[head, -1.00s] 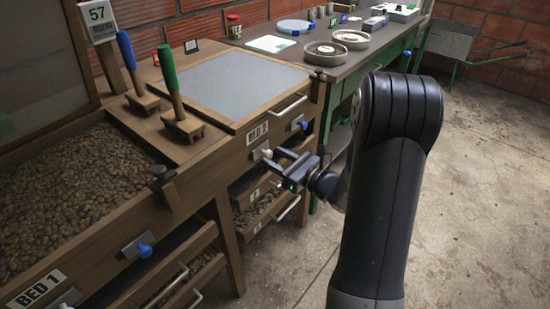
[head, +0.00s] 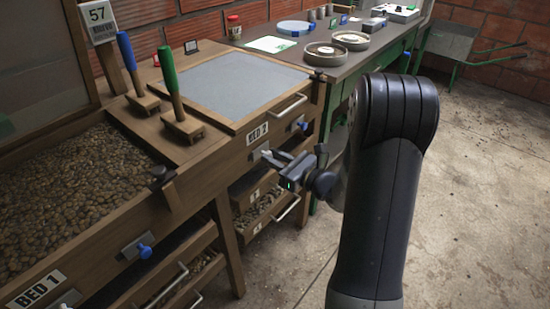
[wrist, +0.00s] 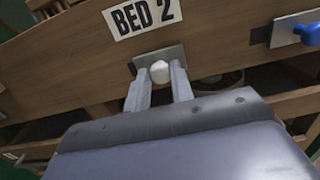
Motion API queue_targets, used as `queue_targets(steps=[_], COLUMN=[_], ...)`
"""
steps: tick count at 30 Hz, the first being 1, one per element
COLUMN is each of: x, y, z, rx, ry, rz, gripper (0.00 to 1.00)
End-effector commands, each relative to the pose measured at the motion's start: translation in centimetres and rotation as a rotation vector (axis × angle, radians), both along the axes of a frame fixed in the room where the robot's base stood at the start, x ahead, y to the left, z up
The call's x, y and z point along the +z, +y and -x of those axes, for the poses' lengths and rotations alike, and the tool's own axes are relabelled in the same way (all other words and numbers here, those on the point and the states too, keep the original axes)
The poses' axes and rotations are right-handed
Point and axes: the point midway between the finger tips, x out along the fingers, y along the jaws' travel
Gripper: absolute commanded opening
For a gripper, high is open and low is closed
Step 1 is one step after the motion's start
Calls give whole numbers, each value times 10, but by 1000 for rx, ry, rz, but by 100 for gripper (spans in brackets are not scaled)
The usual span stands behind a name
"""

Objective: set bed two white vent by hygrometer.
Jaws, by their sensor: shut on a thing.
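The white vent knob (wrist: 160,71) sits on a metal plate under the "BED 2" label (wrist: 143,15) in the wrist view. My gripper (wrist: 160,83) has its two fingers on either side of the knob and is shut on it. In the head view my gripper (head: 277,158) reaches the front of bed two at this vent, and its fingers partly hide the knob.
A blue vent knob (wrist: 308,34) is to the right on the same panel. Another blue knob (head: 145,251) is on bed one. Drawers with handles lie below. Brushes with blue (head: 127,62) and green (head: 170,75) handles stand between the beds.

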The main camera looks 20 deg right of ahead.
Motion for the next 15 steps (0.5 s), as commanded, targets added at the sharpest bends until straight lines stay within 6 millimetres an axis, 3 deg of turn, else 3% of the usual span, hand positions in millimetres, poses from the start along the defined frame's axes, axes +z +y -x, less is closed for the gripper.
queue_targets(steps=[8,15], x=[0,0], y=[-3,-27], z=[-2,-20], rx=[-1,-1], ry=[-1,-1], rz=[-1,0], gripper=[0,0])
